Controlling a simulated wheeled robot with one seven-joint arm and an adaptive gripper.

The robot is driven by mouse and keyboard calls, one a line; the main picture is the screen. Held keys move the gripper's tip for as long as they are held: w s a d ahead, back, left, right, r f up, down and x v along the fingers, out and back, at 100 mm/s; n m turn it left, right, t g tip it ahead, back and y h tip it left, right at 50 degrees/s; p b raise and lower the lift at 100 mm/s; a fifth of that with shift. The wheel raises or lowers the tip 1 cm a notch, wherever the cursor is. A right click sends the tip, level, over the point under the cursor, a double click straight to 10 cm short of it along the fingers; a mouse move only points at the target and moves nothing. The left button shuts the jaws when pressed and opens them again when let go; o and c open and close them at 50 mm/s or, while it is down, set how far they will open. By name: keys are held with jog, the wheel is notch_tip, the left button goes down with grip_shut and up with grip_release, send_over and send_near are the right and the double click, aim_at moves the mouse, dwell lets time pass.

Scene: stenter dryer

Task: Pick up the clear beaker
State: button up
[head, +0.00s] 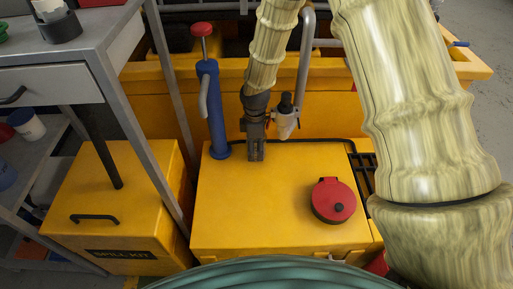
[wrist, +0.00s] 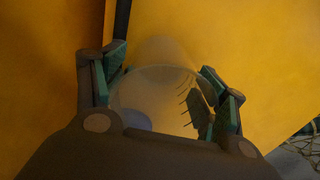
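The clear beaker (wrist: 160,82) shows in the wrist view as a see-through round vessel with a pale rim and dark graduation marks. It lies between the two green-padded fingers of my gripper (wrist: 165,88). The fingers stand well apart on either side of it, and I cannot tell whether the pads touch the glass. In the head view my gripper (head: 256,151) points down over the back of a yellow cabinet top. I cannot make out the beaker clearly in that view.
A blue hand pump (head: 211,110) with a red knob stands just left of my gripper. A white bottle with a dark top (head: 286,120) is close on its right. A round red lid (head: 333,200) sits on the yellow cabinet (head: 250,220). A grey cart (head: 85,50) stands left.

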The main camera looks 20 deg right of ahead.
jog(key=c, duration=0.5)
jog(key=shift+r, duration=0.1)
